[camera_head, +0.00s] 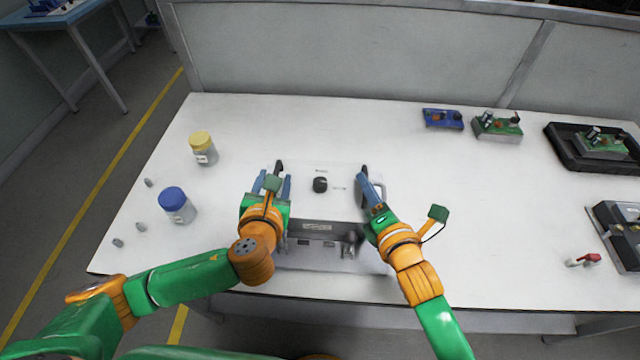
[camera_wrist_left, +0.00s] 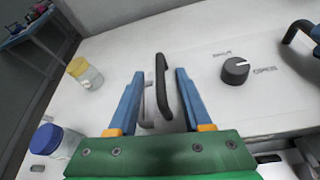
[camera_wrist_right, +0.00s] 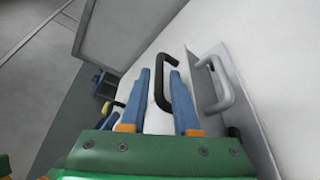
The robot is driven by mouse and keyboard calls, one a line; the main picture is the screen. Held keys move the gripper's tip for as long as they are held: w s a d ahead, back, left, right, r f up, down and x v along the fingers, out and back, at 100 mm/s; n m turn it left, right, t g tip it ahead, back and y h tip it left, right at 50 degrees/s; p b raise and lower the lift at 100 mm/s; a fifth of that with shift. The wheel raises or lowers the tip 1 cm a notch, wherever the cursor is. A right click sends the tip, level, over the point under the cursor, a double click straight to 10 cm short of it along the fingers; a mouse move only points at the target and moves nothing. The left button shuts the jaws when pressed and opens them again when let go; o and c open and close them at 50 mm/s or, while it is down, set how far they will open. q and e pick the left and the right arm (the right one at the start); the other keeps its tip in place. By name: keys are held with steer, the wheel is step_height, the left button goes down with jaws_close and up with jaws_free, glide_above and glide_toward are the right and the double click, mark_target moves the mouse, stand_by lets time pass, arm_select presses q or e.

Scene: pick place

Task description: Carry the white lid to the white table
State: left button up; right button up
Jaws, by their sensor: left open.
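The white lid (camera_head: 345,182) lies on top of a box-shaped device (camera_head: 318,238) on the white table (camera_head: 480,220). The lid has a black knob (camera_head: 320,185) in its middle and a black handle at each side. My left gripper (camera_head: 273,178) is open at the left handle (camera_wrist_left: 163,85), which shows between its fingers in the left wrist view. My right gripper (camera_head: 364,178) is at the right handle (camera_wrist_right: 163,80), which shows between its fingers in the right wrist view. I cannot tell whether those fingers grip it.
A yellow-capped jar (camera_head: 203,150) and a blue-capped jar (camera_head: 177,207) stand left. Circuit boards (camera_head: 497,125) and a black tray (camera_head: 560,155) sit at the back right. A red-handled part (camera_head: 584,259) lies front right. The table between is clear.

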arm_select(q)
steer(key=shift+x, duration=0.95)
arm_select(e)
steer(key=shift+x, duration=1)
steer(key=shift+c, duration=0.2)
arm_select(q)
steer(key=c, duration=0.4)
arm_select(e)
steer(key=c, duration=0.4)
arm_select(q)
jaws_close()
arm_select(e)
jaws_close()
